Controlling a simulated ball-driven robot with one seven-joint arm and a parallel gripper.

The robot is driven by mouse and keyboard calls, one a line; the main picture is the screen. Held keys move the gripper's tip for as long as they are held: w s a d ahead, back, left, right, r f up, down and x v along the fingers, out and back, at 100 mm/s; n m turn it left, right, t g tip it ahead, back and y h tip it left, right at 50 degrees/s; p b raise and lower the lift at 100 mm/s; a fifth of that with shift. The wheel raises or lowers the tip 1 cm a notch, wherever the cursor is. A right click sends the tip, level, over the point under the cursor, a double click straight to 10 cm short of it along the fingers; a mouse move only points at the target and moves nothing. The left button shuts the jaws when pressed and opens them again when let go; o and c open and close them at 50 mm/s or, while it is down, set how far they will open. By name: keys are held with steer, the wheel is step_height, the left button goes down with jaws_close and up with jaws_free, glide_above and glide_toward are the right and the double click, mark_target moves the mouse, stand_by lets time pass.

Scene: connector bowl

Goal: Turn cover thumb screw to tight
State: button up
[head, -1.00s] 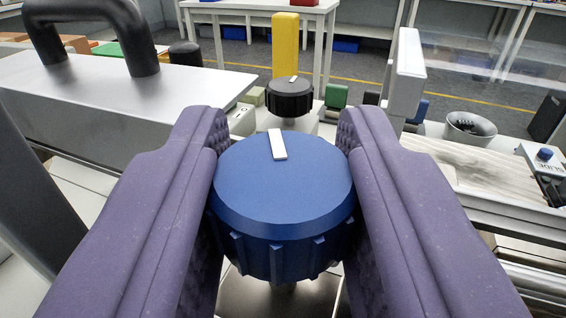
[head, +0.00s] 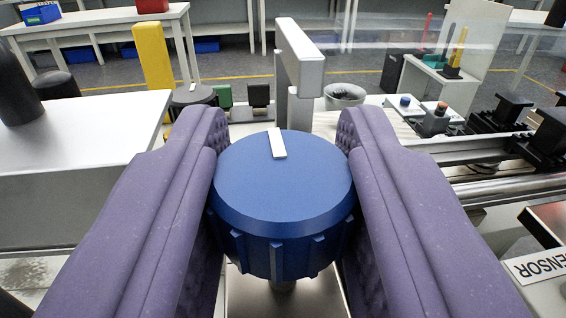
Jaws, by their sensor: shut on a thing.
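The cover thumb screw is a ribbed blue knob (head: 283,190) with a white pointer mark on its top, in the middle of the head view. The white mark lies near the knob's far edge and tilts slightly left. My gripper (head: 281,165) has two purple padded fingers, one on each side of the knob, shut on it. A short metal stem shows just below the knob. The fingers hide the knob's left and right sides.
A pale grey upright bracket (head: 300,60) stands just beyond the knob. A black knob (head: 193,96) and a yellow post (head: 153,57) are at the back left. A white box with a black handle (head: 65,130) is at left. Rails and black blocks (head: 500,112) lie at right.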

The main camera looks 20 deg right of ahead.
mark_target(275, 259)
steer(key=shift+f, duration=0.1)
stand_by(0.4)
steer(key=o, duration=1)
steer(key=p+v, duration=0.2)
steer(key=v, duration=0.4)
steer(key=shift+s+a, duration=0.45)
steer(key=shift+s, duration=0.3)
